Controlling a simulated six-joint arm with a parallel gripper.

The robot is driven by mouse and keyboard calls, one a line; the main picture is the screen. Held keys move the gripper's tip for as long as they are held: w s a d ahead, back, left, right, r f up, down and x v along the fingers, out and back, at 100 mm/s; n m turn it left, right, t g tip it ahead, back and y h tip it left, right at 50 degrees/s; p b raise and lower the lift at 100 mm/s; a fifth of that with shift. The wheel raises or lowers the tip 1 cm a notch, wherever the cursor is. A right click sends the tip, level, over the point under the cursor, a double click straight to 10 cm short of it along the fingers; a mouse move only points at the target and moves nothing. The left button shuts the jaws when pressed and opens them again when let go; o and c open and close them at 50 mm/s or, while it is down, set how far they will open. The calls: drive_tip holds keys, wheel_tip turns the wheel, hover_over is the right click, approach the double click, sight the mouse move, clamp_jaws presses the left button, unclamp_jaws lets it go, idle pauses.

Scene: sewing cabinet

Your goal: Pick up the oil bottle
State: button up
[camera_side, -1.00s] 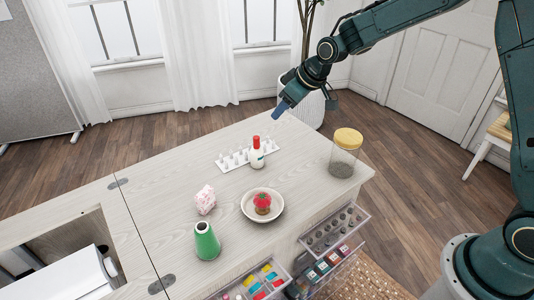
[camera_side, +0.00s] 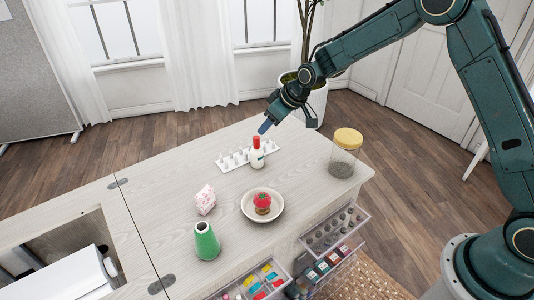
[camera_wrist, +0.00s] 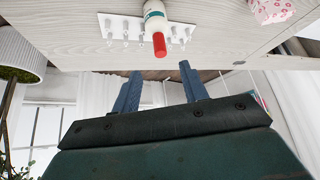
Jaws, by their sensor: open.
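The oil bottle (camera_side: 257,155) is small and white with a red cap and a dark label. It stands upright on the cabinet top, in front of the white pegged rack. In the wrist view the oil bottle (camera_wrist: 155,24) is at the top middle, its red cap pointing toward my fingers. My gripper (camera_side: 265,127) is above and just behind the bottle, apart from it. In the wrist view my gripper (camera_wrist: 158,78) shows two blue fingers spread apart with nothing between them.
The white pegged rack (camera_side: 228,161) lies close by the bottle. A glass jar (camera_side: 343,158) stands to the right. A dish (camera_side: 248,211) with a red pincushion, a green thread cone (camera_side: 206,241) and a pink patterned lump (camera_side: 205,200) are nearer the front. Open drawers (camera_side: 335,231) jut out at the front.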

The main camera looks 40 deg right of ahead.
sight(257, 137)
drive_tip(key=shift+x, duration=1.85)
drive_tip(key=shift+x, duration=2.6)
clamp_jaws()
